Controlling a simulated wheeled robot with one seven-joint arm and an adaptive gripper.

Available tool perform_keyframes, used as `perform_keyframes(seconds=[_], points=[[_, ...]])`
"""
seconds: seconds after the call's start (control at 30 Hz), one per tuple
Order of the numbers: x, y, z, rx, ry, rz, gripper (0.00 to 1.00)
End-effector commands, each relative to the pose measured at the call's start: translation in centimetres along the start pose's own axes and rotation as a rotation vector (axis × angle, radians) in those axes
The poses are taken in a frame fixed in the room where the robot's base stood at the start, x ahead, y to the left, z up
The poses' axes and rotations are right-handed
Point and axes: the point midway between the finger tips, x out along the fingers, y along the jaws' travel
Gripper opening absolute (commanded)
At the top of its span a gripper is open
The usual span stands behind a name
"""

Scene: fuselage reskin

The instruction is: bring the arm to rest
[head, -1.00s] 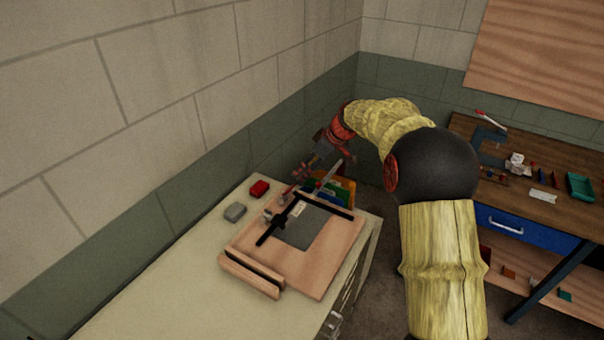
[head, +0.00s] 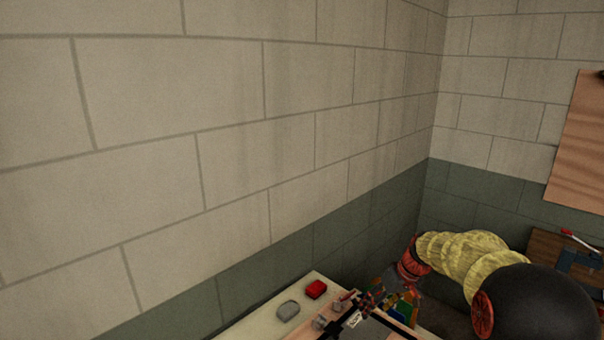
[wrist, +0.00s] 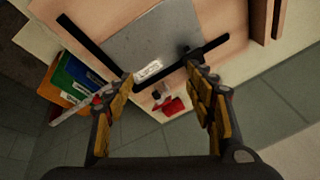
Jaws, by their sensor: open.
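My gripper (wrist: 160,88) is open in the wrist view, with its two yellow-padded fingers apart and nothing between them. It is above the edge of a wooden board (wrist: 115,20) that bears a grey sheet (wrist: 150,45), black strips and a small white label (wrist: 148,71). In the head view my gripper (head: 372,297) is low in the picture, over the worktop (head: 255,325), with my yellow arm reaching to it from the right. Its fingers are hard to make out there.
A red box (head: 316,289) and a grey box (head: 288,311) sit on the worktop near the wall. Coloured folders (wrist: 72,82) stand beside the board. A wooden bench (head: 548,243) is at the right. A block wall runs along the left and back.

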Motion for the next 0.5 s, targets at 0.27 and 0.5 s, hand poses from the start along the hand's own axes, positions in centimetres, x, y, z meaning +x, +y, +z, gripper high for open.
perform_keyframes(seconds=[0.27, 0.5], points=[[-5.4, -4.9, 9.2, 0.234, -0.083, 0.094, 0.55], [-9.8, -8.7, 16.1, 0.332, -0.085, 0.18, 0.55]])
